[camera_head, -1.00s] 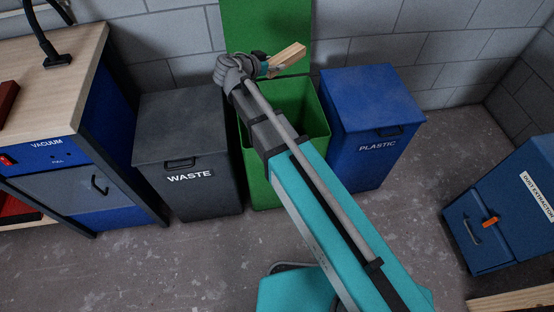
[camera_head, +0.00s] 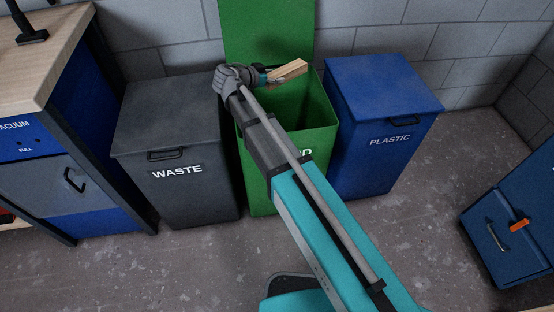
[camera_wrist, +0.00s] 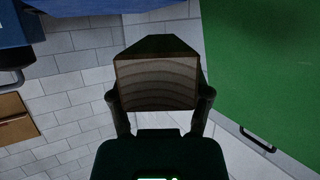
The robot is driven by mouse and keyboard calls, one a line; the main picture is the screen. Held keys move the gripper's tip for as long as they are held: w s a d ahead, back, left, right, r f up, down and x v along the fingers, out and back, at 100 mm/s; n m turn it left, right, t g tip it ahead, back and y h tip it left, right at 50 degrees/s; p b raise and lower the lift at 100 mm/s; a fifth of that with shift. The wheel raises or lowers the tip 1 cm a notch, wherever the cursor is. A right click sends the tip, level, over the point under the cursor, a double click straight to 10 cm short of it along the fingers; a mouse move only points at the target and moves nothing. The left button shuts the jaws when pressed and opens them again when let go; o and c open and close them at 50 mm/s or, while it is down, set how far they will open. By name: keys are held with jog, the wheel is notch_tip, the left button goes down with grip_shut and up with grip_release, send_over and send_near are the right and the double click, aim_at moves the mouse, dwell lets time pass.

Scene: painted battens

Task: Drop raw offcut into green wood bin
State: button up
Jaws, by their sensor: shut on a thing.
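The raw offcut (camera_head: 288,72) is a short pale block of bare wood. My gripper (camera_head: 268,78) is shut on it and holds it over the mouth of the green wood bin (camera_head: 262,178). The bin's lid (camera_head: 268,30) stands open against the wall, and the arm covers part of the bin's front and label. In the wrist view the offcut's end grain (camera_wrist: 155,82) faces the camera between the two fingers. A green surface (camera_wrist: 265,70) with a dark handle fills the right of that view.
A closed grey waste bin (camera_head: 178,150) stands left of the green bin, and a closed blue plastic bin (camera_head: 385,120) stands right. A workbench (camera_head: 50,75) is at the far left. A blue cabinet (camera_head: 500,240) stands at the right. Open floor lies in front.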

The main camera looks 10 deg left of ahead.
jog(key=shift+w+f+b, duration=0.25)
jog(key=shift+f+b, duration=0.55)
jog(key=shift+f, duration=0.3)
jog(key=shift+w+f+b, duration=0.25)
jog(key=shift+f+b, duration=0.5)
jog(key=shift+f, duration=0.35)
jog(key=shift+f, duration=0.1)
jog(key=shift+f+b, duration=2.85)
jog(key=shift+b, duration=0.15)
jog(key=o, duration=1.2)
jog(key=shift+o, duration=0.2)
jog(key=shift+w, duration=0.1)
